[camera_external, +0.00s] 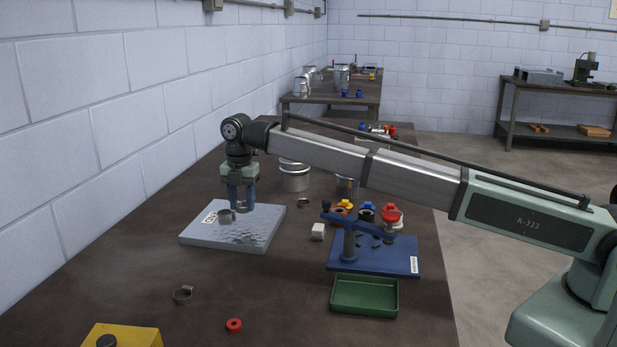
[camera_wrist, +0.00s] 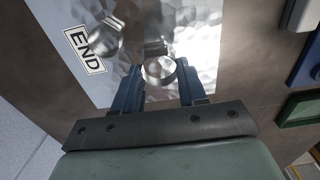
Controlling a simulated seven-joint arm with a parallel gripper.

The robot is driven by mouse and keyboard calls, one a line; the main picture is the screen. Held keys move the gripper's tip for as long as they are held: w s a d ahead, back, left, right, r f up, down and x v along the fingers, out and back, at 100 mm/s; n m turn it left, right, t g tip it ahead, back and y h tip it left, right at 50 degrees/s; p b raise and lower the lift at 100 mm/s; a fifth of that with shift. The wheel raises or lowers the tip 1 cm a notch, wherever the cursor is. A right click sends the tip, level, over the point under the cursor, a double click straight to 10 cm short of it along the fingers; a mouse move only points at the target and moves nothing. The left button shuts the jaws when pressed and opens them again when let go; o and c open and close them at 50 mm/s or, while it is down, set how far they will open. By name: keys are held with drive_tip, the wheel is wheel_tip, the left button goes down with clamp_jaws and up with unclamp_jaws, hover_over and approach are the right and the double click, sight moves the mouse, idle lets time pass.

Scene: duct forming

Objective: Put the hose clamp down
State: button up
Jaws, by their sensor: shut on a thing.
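My gripper (camera_external: 240,205) is over the grey hammered-metal plate (camera_external: 262,226) on the bench. It is shut on a metal ring-shaped hose clamp, which shows between the blue fingers in the wrist view (camera_wrist: 158,70). In that view the clamp is over the plate; I cannot tell whether it touches it. A second metal ring (camera_external: 226,215) stands on the plate beside the gripper, near the END label (camera_wrist: 85,50); it also shows in the wrist view (camera_wrist: 105,38). Another clamp (camera_external: 183,295) lies on the bare bench at the front left.
A blue fixture (camera_external: 375,257) and a green tray (camera_external: 365,296) stand to the right. A metal can (camera_external: 294,176) stands behind. A yellow box (camera_external: 130,337) and red ring (camera_external: 234,325) are in front.

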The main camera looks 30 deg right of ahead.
sight(242, 205)
drive_tip(key=shift+f, duration=2.1)
drive_tip(key=shift+f, duration=0.15)
drive_tip(key=o, duration=1)
drive_tip(key=shift+o, duration=0.2)
wheel_tip(242, 205, up, 12)
drive_tip(key=shift+r, duration=0.2)
